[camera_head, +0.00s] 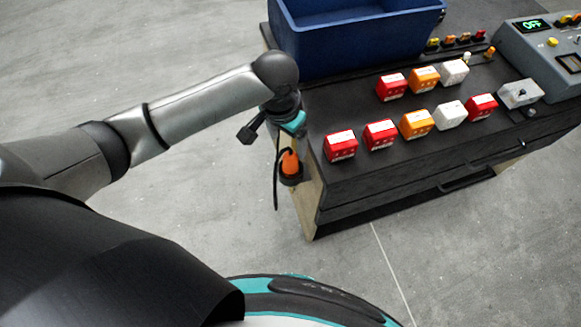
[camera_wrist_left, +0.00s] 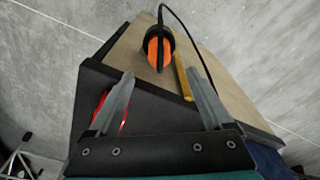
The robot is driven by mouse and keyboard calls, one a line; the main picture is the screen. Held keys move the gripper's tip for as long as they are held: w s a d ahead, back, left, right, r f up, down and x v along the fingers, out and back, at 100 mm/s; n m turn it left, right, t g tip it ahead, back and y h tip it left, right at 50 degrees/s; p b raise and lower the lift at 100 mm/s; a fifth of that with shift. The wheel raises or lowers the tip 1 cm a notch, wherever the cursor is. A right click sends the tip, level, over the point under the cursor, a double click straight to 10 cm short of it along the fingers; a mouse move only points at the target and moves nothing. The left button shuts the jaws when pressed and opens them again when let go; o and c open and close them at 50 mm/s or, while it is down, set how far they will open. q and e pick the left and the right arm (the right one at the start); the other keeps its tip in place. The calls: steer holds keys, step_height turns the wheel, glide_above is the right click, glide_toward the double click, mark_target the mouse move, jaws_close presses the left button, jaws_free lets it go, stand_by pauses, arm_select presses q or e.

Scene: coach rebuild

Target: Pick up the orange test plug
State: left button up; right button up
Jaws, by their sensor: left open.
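The orange test plug (camera_head: 290,162) sits in a black ring-shaped holder (camera_head: 290,179) on the side of the workbench, with a black cable beside it. In the left wrist view the plug (camera_wrist_left: 155,50) shows beyond the fingertips, roughly centred between them. My left gripper (camera_wrist_left: 159,75) is open and empty, its two grey fingers apart. In the head view its teal body is just above the plug and its fingers are hard to make out. My right gripper is in neither view.
A yellow strip (camera_wrist_left: 184,78) lies close beside the plug. On the dark workbench (camera_head: 345,105) stand a blue bin (camera_head: 350,45), several red, orange and white blocks, and a grey control box (camera_head: 545,60) reading OFF. The floor left of the bench is clear.

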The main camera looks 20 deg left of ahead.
mark_target(290, 155)
arm_select(q)
steer(key=f, duration=0.3)
steer(key=f+b, duration=0.1)
steer(key=shift+w+d+f, duration=0.15)
steer(key=shift+w+f, duration=0.1)
steer(key=shift+f, duration=0.1)
steer(key=f+b, duration=0.1)
steer(key=f, duration=0.1)
steer(key=f+b, duration=0.1)
steer(key=f, duration=0.2)
steer(key=shift+w+d+f, duration=0.1)
steer(key=shift+w, duration=0.1)
jaws_close()
